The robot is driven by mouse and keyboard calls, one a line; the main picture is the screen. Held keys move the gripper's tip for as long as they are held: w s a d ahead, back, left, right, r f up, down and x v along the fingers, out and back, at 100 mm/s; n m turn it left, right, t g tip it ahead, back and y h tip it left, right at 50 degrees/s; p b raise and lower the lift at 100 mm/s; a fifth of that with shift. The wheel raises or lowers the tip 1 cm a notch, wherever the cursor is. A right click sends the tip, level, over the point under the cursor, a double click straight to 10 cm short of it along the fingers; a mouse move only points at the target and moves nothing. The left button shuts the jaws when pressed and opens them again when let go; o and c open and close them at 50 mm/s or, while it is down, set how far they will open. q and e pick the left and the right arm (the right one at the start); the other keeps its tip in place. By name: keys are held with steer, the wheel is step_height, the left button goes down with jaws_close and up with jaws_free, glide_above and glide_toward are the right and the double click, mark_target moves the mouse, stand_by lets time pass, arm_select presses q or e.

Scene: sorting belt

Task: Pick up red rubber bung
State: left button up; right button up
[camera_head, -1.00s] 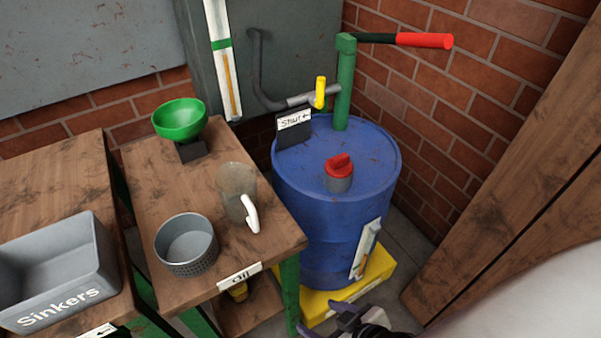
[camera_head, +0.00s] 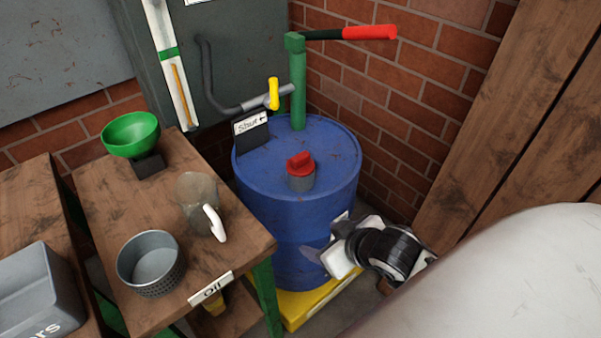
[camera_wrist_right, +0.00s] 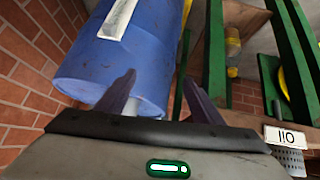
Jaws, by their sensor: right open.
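The red rubber bung (camera_head: 300,162) sits in a grey collar (camera_head: 301,180) on top of the blue drum (camera_head: 295,215). It is not visible in the right wrist view. My right gripper (camera_head: 322,254) is in front of the drum, lower than its top and to the right of the bung. In the right wrist view its two fingers (camera_wrist_right: 160,95) are apart with nothing between them, and the drum's side (camera_wrist_right: 150,50) is beyond them. My left gripper is not in view.
A green pump (camera_head: 298,90) with a red handle rises from the drum, beside a "Shut" sign (camera_head: 251,132). A wooden bench (camera_head: 110,205) at left holds a green funnel (camera_head: 130,135), a clear jug (camera_head: 197,200) and a grey perforated pot (camera_head: 150,265). A brick wall stands behind.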

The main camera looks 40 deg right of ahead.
mark_target(305, 159)
steer(key=w+d+r+t, duration=0.1)
steer(key=w+d+r, duration=0.1)
steer(key=w+r, duration=0.1)
steer(key=w+d+r+t+y, duration=0.1)
steer(key=w+d+r+t, duration=0.1)
steer(key=w, duration=0.3)
steer(key=w+d+r+t, duration=0.2)
steer(key=w+d+r, duration=0.1)
steer(key=w, duration=0.1)
steer(key=shift+w+d+r+y, duration=0.25)
steer(key=shift+d+r+y, duration=0.05)
steer(key=x, duration=0.4)
steer(key=shift+r+b, duration=0.15)
steer(key=shift+b, duration=0.15)
steer(key=shift+a+b+x, duration=0.2)
steer(key=shift+b+x, duration=0.1)
steer(key=shift+x, duration=2.75)
steer(key=shift+c, duration=0.2)
steer(key=c, duration=1.1)
